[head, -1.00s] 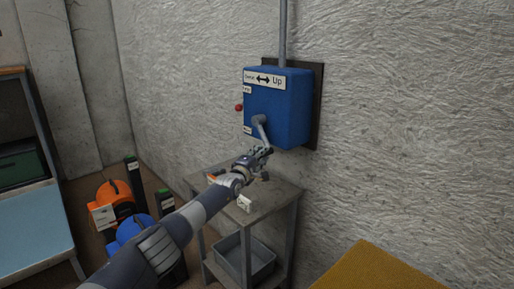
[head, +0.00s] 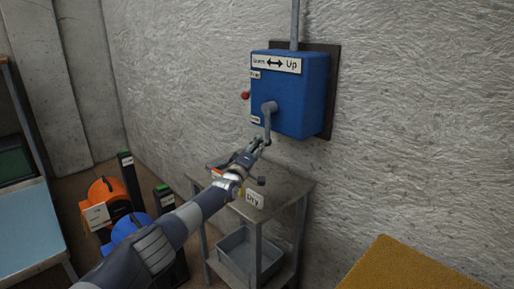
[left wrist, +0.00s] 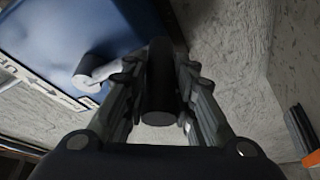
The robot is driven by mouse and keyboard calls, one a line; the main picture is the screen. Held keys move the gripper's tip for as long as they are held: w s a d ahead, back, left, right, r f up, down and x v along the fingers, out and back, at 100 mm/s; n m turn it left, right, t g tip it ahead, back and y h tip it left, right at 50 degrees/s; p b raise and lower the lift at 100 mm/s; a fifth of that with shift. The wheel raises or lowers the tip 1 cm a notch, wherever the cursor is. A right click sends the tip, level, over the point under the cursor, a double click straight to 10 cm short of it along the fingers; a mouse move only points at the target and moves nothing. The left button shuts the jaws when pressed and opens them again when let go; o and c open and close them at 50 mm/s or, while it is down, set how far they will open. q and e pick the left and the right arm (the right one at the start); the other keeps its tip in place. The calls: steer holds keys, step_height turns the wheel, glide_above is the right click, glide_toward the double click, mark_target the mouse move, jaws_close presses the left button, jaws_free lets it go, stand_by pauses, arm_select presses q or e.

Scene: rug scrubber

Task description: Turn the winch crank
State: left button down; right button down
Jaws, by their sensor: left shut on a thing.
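The blue winch box (head: 300,95) is mounted on the wall and has a "Down ↔ Up" label on its front. Its grey crank (head: 267,122) hangs nearly straight down from a hub on the box's front. My left gripper (head: 260,147) is at the crank's lower end. In the left wrist view, the dark cylindrical crank handle (left wrist: 160,95) lies between the fingers of my left gripper (left wrist: 160,100), which is shut on it. The blue box (left wrist: 75,28) and the crank's hub (left wrist: 85,82) show at upper left there. My right gripper is not in view.
A grey metal table (head: 290,185) stands below the box, with a "Dry" tag (head: 253,199) near its front and a grey bin (head: 240,258) on its lower shelf. Orange (head: 108,197) and blue (head: 130,232) machines stand at left. A yellow surface (head: 400,270) is at lower right.

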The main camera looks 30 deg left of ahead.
arm_select(q)
steer(key=shift+a+r, duration=0.15)
steer(key=shift+r, duration=0.05)
steer(key=c, duration=1.3)
jaws_free()
steer(key=shift+c, duration=0.2)
steer(key=shift+f, duration=0.15)
steer(key=shift+s+d+f, duration=0.25)
steer(key=shift+s+f, duration=0.2)
steer(key=shift+s, duration=0.4)
steer(key=s+f, duration=0.1)
steer(key=s, duration=0.9)
steer(key=shift+f, duration=0.15)
